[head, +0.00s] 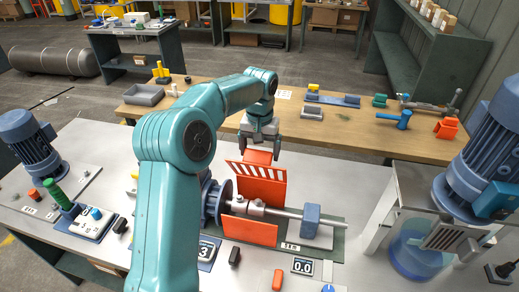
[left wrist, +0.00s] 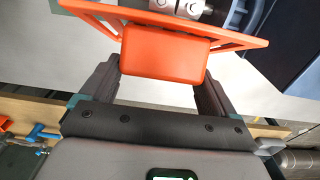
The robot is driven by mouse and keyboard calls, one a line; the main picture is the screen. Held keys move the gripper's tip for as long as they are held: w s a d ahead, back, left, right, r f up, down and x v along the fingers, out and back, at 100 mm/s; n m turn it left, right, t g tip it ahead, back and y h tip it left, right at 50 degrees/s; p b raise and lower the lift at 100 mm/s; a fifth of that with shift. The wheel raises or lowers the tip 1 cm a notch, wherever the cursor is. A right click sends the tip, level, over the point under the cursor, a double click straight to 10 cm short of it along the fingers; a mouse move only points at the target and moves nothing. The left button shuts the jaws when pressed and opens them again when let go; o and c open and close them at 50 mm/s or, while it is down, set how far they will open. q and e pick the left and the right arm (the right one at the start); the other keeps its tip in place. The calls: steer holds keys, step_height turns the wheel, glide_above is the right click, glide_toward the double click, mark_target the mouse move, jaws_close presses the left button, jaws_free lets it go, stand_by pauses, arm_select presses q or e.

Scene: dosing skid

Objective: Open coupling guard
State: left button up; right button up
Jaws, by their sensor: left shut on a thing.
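The coupling guard (head: 262,185) is orange with a slotted panel. It stands tilted up behind the silver shaft coupling (head: 248,207), which is exposed. A second orange panel (head: 250,231) lies in front of and below the coupling. My left gripper (head: 262,150) is shut on the guard's orange tab at its upper edge. In the left wrist view, the tab (left wrist: 163,55) sits between the two dark fingers, with the guard's frame beyond it. The guard's hinge is not clear to see. My right gripper is not in view.
A blue pump flange (head: 213,203) is left of the coupling, and a blue bearing block (head: 311,221) is to its right. A large blue motor (head: 487,150) stands over a tank at right. A wooden bench (head: 335,134) with tools lies behind.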

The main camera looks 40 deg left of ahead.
arm_select(q)
steer(key=shift+f, duration=0.2)
stand_by(0.5)
steer(key=o, duration=1.1)
steer(key=shift+o, duration=0.6)
step_height(320, 180, up, 12)
steer(key=shift+w+a+f, duration=0.15)
steer(key=shift+w, duration=0.1)
steer(key=shift+c, duration=0.3)
